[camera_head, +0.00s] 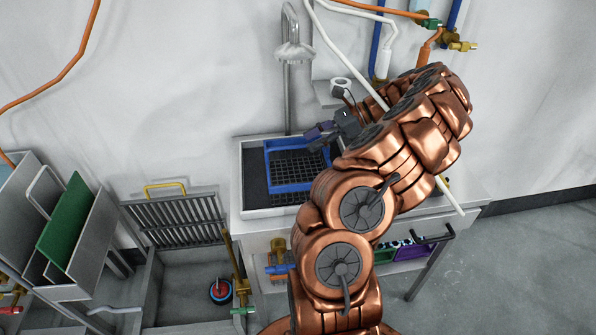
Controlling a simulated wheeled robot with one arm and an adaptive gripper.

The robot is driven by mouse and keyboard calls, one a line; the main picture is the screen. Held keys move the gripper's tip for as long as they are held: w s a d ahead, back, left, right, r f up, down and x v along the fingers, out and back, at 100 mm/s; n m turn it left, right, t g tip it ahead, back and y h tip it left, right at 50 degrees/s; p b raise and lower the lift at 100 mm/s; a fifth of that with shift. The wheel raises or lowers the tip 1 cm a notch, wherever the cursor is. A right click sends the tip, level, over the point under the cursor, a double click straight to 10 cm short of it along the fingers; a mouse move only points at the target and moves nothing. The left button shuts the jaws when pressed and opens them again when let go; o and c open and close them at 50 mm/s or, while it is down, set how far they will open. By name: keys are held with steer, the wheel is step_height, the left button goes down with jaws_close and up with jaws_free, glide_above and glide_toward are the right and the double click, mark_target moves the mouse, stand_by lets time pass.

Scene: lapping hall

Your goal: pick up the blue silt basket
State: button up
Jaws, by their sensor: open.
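The blue silt basket (268,170) is a rectangular blue frame with a dark mesh bottom. It sits in the sink basin at the centre of the view, below the tall tap. My gripper (312,138) is open and empty. In the picture it overlaps the basket's upper right rim; I cannot tell whether it touches. My copper arm reaches in from the lower right and hides part of the counter right of the basket.
A metal tap (288,75) rises behind the sink (238,190). A grating (180,218) with a yellow handle and a rack with a green board (66,220) stand at left. Open floor lies at right.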

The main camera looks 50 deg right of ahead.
mark_target(297, 146)
steer(key=shift+p+x, duration=0.75)
steer(key=shift+x, duration=1.95)
steer(key=shift+w+d, duration=0.1)
steer(key=shift+d, duration=0.1)
jaws_close()
